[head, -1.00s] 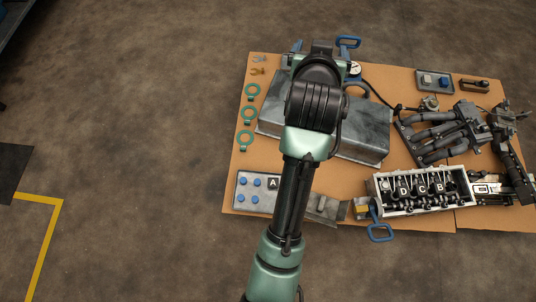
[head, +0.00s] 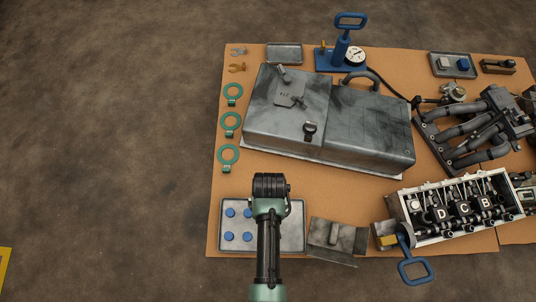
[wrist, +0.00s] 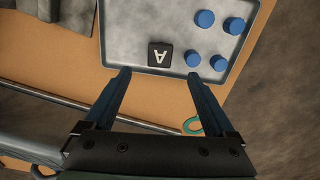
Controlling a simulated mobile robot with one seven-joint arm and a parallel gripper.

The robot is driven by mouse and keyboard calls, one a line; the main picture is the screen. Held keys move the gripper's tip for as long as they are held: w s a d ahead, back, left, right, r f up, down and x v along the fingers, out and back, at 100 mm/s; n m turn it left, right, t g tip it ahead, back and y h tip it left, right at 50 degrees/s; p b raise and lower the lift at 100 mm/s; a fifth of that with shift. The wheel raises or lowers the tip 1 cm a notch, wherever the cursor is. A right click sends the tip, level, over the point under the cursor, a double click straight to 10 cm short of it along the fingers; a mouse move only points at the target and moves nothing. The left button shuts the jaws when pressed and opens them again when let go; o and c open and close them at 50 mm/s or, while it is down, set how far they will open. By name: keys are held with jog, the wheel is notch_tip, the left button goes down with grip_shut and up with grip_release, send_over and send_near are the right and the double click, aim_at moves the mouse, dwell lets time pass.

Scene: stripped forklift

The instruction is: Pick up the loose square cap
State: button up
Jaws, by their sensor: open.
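The loose square cap (wrist: 160,54) is black with a white letter A. It lies in a grey metal tray (wrist: 122,25), beside several round blue caps (wrist: 205,19). In the wrist view my gripper (wrist: 158,74) is open and empty, with its two blue fingers pointing toward the tray's near edge. The cap appears beyond the fingertips, between their lines, and looks apart from them. In the head view my arm reaches over the tray (head: 292,240) and hides the square cap and my fingertips. Blue caps show left of the arm (head: 231,212).
A large grey metal cover (head: 365,125) stands behind the tray. A bracketed metal plate (head: 345,238) and an engine head (head: 455,210) with lettered caps D, C, B lie to the right. Green rings (head: 229,157) lie at the left on the cardboard.

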notch_tip(320, 180, down, 10)
jog(key=b, duration=0.7)
jog(key=shift+f, duration=0.2)
jog(key=shift+r, duration=0.15)
grip_shut()
